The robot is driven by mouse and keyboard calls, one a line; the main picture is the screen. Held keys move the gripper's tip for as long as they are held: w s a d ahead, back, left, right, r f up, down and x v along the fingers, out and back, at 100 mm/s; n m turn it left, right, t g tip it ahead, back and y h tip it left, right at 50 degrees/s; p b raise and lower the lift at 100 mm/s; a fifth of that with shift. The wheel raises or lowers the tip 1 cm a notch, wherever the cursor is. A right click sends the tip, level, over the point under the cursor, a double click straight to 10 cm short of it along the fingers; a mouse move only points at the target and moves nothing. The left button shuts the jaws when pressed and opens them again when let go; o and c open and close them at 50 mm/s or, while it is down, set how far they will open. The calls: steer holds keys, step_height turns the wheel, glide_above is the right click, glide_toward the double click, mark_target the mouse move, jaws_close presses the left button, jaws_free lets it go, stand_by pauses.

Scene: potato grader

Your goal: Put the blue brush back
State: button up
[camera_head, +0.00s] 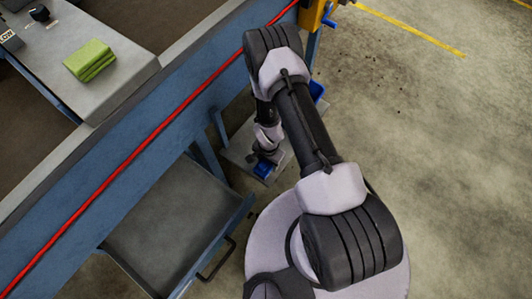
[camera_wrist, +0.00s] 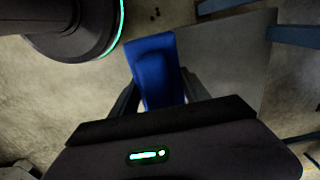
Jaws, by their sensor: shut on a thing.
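My gripper (camera_wrist: 161,92) is shut on the blue brush (camera_wrist: 155,60), which sticks out between the two fingers in the wrist view. In the head view the gripper itself is mostly hidden by my arm. A blue piece (camera_head: 263,168), which looks like the brush, shows below my wrist over a grey plate (camera_head: 240,157) low beside the blue frame. The plate also shows in the wrist view (camera_wrist: 235,60), to the right of the brush. I cannot tell whether the brush touches the plate or floor. Its bristles are not clear.
A blue machine frame (camera_head: 130,150) with a red cord (camera_head: 150,130) runs diagonally on the left. A grey drawer-like tray (camera_head: 165,225) sits below it. A folded green cloth (camera_head: 90,60) lies on a bench. Another blue object (camera_head: 317,92) is partly hidden behind my arm. Floor at right is clear.

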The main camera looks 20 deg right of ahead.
steer(key=w, duration=0.2)
steer(key=w+b, duration=0.1)
steer(key=w, duration=0.3)
steer(key=shift+w+f, duration=0.1)
steer(key=shift+f, duration=0.3)
step_height(320, 180, down, 4)
steer(key=shift+w+r+b, duration=0.1)
steer(key=shift+r+b, duration=0.1)
steer(key=shift+b, duration=1.05)
steer(key=shift+r, duration=0.2)
steer(key=shift+f, duration=0.1)
steer(key=o, duration=0.9)
steer(key=shift+f, duration=0.1)
steer(key=shift+c, duration=0.2)
steer(key=o, duration=0.4)
steer(key=shift+o, duration=0.2)
